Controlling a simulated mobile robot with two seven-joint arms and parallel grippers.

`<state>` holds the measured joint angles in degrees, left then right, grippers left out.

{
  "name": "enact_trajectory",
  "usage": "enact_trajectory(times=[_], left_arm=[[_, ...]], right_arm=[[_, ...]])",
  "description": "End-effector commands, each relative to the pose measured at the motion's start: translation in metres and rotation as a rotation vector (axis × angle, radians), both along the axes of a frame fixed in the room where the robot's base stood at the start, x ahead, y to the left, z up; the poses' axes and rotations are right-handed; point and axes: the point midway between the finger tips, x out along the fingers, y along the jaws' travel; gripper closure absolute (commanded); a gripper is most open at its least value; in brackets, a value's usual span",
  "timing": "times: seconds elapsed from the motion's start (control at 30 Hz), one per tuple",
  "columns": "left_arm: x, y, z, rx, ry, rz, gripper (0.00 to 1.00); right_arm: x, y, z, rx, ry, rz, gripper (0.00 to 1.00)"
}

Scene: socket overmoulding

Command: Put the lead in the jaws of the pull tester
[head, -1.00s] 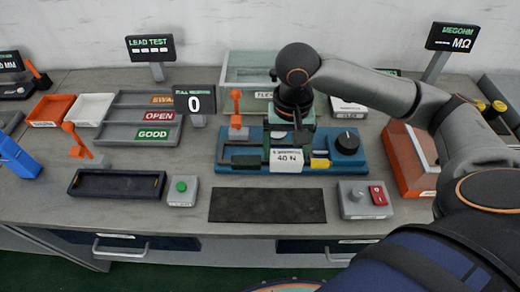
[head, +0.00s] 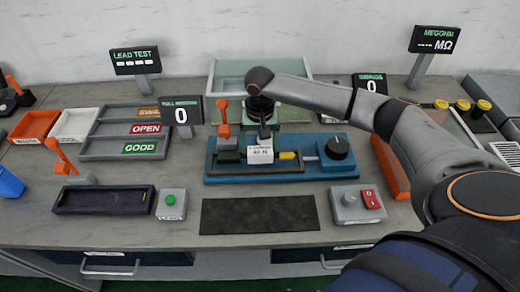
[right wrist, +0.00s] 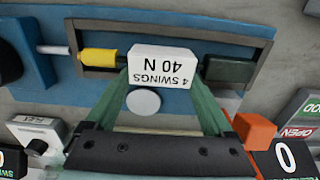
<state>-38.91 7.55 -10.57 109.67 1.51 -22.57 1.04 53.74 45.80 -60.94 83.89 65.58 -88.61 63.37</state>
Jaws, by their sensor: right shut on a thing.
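The pull tester (head: 340,172) is a blue base with a framed slot, a dark knob at its right and a yellow sleeve (head: 287,155) on a rod. My right gripper (head: 264,135) is over the slot. In the right wrist view its green fingers (right wrist: 161,83) are shut on a white block (right wrist: 162,62) marked "4 SWINGS 40 N". The block is between the yellow sleeve and a dark jaw block (right wrist: 229,71), over the slot. Whether it touches them or rests down I cannot tell. No cable of the lead shows. My left gripper is not in view.
An orange lever (head: 223,124) stands at the tester's left end. The pull display (head: 181,115) reads 0. A dark mat (head: 260,214) lies clear in front, between a green-button box (head: 171,204) and a red-switch box (head: 358,204). Sorting trays (head: 133,133) are at left.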

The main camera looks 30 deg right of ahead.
Motion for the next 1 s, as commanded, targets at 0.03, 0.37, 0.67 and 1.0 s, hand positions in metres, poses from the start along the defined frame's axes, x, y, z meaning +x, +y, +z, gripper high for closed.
enact_trajectory(times=[0.03, 0.37, 0.67, 1.0], left_arm=[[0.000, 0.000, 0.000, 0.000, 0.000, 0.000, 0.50], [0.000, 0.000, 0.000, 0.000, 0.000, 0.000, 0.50], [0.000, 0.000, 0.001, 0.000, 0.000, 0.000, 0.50], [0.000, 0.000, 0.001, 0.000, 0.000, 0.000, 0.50]], right_arm=[[-0.001, 0.000, -0.008, -0.001, 0.002, 0.000, 0.72], [0.000, 0.000, -0.016, 0.000, 0.000, 0.000, 0.72], [-0.001, 0.000, -0.019, -0.001, 0.001, 0.000, 0.00], [0.000, 0.000, -0.008, 0.000, 0.000, -0.001, 0.00]])
